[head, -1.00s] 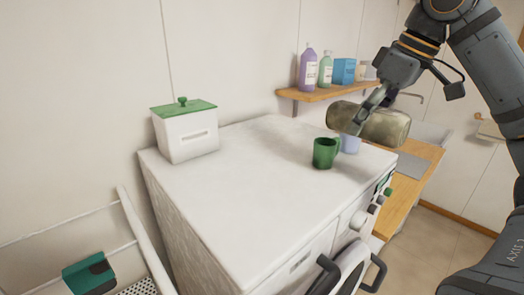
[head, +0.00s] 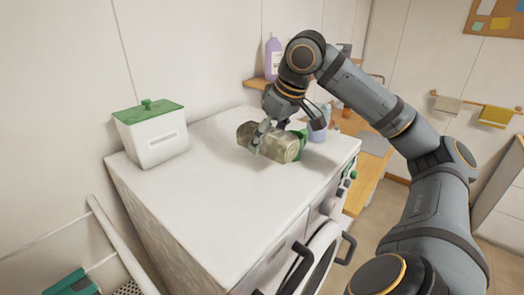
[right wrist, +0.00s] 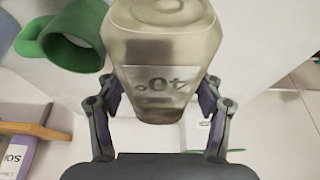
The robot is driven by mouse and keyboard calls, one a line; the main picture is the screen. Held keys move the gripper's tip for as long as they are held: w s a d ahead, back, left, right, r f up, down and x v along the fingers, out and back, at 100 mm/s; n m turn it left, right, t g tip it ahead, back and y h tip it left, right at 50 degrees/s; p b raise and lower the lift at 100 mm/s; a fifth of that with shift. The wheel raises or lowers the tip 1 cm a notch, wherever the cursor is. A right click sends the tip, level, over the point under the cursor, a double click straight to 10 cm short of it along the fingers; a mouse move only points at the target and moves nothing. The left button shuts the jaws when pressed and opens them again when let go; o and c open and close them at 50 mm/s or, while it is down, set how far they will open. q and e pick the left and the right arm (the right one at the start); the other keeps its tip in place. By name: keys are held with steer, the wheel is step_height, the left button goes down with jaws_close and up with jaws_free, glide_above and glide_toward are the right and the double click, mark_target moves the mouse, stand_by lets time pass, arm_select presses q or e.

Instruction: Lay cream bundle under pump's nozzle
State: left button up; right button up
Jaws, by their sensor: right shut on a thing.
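A cream, barrel-shaped bundle (head: 266,146) with a "40°" label is held in my right gripper (head: 262,136). In the right wrist view the bundle (right wrist: 165,35) sits between the two fingers of the right gripper (right wrist: 158,105). It lies roughly sideways over the white machine top (head: 200,195); I cannot tell whether it touches. A green mug (head: 302,143) is partly hidden behind it and shows in the right wrist view (right wrist: 70,40). A pale blue item (head: 318,132) stands beside the mug. I cannot make out a pump nozzle. My left gripper is not in view.
A white box with a green lid (head: 151,132) stands at the machine's back left. A purple bottle (head: 273,58) is on the wall shelf (head: 256,83). The machine top's middle and front are clear. A rack with a green item (head: 70,283) is at the lower left.

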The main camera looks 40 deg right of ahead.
mark_target(262, 154)
steer(key=shift+w+a+f, duration=0.1)
steer(key=shift+w+f, duration=0.25)
steer(key=shift+f, duration=0.05)
steer(key=shift+w+a+f, duration=0.15)
steer(key=shift+a+f, duration=0.05)
step_height(262, 154, down, 4)
steer(key=b, duration=0.2)
steer(key=shift+w+a+r+b, duration=0.1)
steer(key=shift+r+b, duration=0.15)
steer(key=shift+b, duration=0.05)
steer(key=shift+f, duration=0.25)
steer(key=shift+r, duration=0.25)
steer(key=o, duration=1)
steer(key=shift+f, duration=0.1)
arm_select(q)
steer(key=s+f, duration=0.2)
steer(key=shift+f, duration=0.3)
